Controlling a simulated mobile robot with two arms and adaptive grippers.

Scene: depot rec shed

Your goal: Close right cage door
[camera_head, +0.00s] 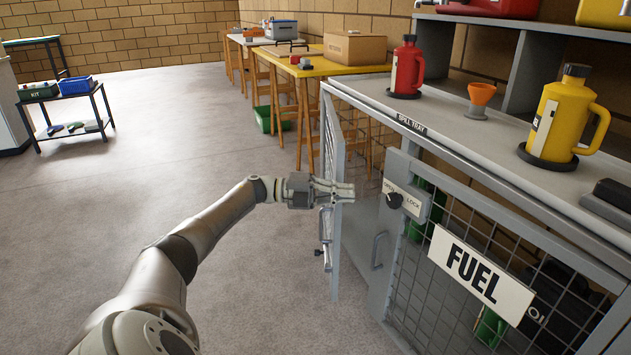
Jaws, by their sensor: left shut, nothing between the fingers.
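The cage is a grey metal mesh cabinet under a counter. Its picture-left door (337,155) stands swung open, with a handle (323,225) and a bolt (321,255) by its free edge. The picture-right door (396,275) carries a FUEL sign (480,276), a handle (377,250) and an OPEN/LOCK box (413,203) with a black knob. It lies roughly along the cabinet front; I cannot tell if it is fully shut. My left gripper (345,190) is shut and empty, its fingertips overlapping the open door's edge in the picture; contact is unclear. My right gripper is out of view.
The counter (460,150) holds a red flask (406,68), an orange funnel (481,95) and a yellow jug (562,115). A yellow table (325,68) with a box (354,48) stands behind. A low cart (70,105) is far left. The floor (200,130) between is clear.

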